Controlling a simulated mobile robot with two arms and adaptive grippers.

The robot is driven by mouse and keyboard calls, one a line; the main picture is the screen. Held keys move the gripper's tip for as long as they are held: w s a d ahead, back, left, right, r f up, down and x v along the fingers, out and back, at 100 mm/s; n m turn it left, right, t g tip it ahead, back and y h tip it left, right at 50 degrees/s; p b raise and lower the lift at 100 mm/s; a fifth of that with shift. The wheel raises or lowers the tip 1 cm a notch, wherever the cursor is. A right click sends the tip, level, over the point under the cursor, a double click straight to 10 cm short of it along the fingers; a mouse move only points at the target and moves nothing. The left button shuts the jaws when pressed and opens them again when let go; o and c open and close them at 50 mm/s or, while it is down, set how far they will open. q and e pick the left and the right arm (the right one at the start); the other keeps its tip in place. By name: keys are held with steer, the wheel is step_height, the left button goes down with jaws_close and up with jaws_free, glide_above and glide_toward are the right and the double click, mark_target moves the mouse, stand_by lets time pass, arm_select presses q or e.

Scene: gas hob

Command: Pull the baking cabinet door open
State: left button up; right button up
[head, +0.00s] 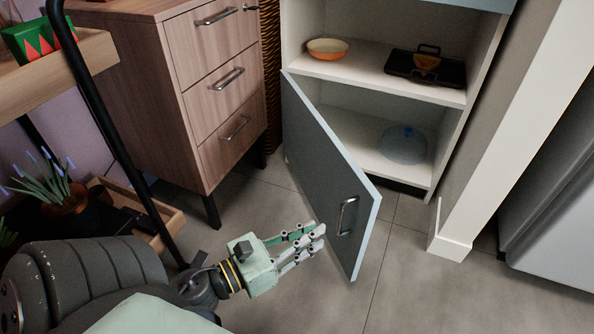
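The baking cabinet door (325,175) is a grey-blue panel, hinged at its left side and standing well open, swung out from the cabinet (450,155) toward me. Its metal bar handle (347,215) is upright near the free edge. My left gripper (318,237) is in front of the door's outer face, to the left of the handle and slightly below it. Its fingertips point at the handle and look apart from it. The fingers overlap in this view, so I cannot tell how far they are spread. I see nothing held. My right gripper is not in view.
Inside the cabinet are an orange bowl (327,49), a black tray (400,70) and a glass dome (403,145). A wooden drawer unit (160,95) stands left, beside a shelf rack with plants (50,195). A white wall post (505,140) stands right. Tiled floor is clear right of the door.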

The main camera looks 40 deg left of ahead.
arm_select(q)
steer(key=shift+v, duration=1.55)
steer(key=shift+c, duration=0.5)
